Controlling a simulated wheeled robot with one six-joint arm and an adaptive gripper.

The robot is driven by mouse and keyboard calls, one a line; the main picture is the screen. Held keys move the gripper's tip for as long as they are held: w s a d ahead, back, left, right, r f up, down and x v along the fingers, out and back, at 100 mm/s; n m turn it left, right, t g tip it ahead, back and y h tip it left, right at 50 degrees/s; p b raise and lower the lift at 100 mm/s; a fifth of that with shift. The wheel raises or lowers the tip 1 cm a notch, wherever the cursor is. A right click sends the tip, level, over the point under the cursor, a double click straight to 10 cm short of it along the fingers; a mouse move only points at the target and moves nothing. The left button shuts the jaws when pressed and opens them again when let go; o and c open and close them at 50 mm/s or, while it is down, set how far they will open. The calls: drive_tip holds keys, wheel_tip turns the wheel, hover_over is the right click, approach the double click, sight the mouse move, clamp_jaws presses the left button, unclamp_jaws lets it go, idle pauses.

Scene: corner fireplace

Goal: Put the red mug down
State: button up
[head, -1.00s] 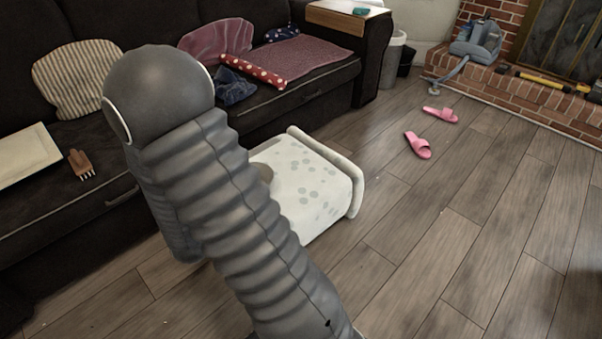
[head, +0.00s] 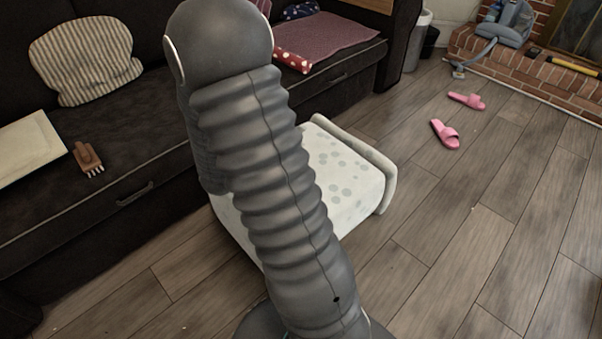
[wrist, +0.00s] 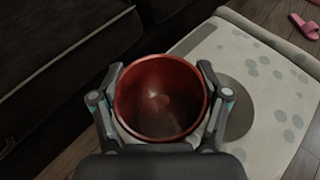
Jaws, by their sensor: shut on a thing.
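The red mug (wrist: 160,98) is in the wrist view, seen from above into its open top. My gripper (wrist: 160,74) is shut on it, one finger on each side of the rim. The mug appears above the near-left part of a low white stool with grey spots (wrist: 262,65). I cannot tell whether its base touches anything. A dark round patch (wrist: 238,112) on the stool top lies just right of the mug. In the head view, my arm covers the gripper, the mug and part of the stool (head: 345,175).
A dark sofa (head: 130,165) runs behind the stool, with a striped cushion (head: 82,60), a pale tray (head: 28,148) and a small brown hand-shaped object (head: 88,158) on it. Pink slippers (head: 446,134) lie on the wooden floor at right. Floor right of the stool is clear.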

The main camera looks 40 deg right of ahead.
drive_tip(key=s+d+m+g+h+b, duration=0.25)
drive_tip(key=s+d+m+g, duration=0.4)
drive_tip(key=d, duration=0.75)
drive_tip(key=s+d+m+g+h+b, duration=0.2)
drive_tip(key=s+d+m+g+b, duration=0.1)
drive_tip(key=s+d, duration=0.8)
drive_tip(key=shift+w+d+f+b, duration=0.1)
drive_tip(key=shift+w+d+f, duration=1.05)
drive_tip(key=shift+w+f, duration=0.9)
drive_tip(key=shift+w+d+f+b, duration=0.15)
drive_tip(key=shift+w+d+f, duration=1.05)
drive_tip(key=shift+w+f, duration=0.8)
drive_tip(key=shift+w+d+f+b, duration=0.1)
drive_tip(key=shift+w+d+f, duration=1.05)
drive_tip(key=shift+w+f, duration=0.85)
drive_tip(key=shift+w+r, duration=0.25)
drive_tip(key=shift+w, duration=0.1)
drive_tip(key=shift+f, duration=0.15)
drive_tip(key=o, duration=1.4)
drive_tip(key=shift+r, duration=0.2)
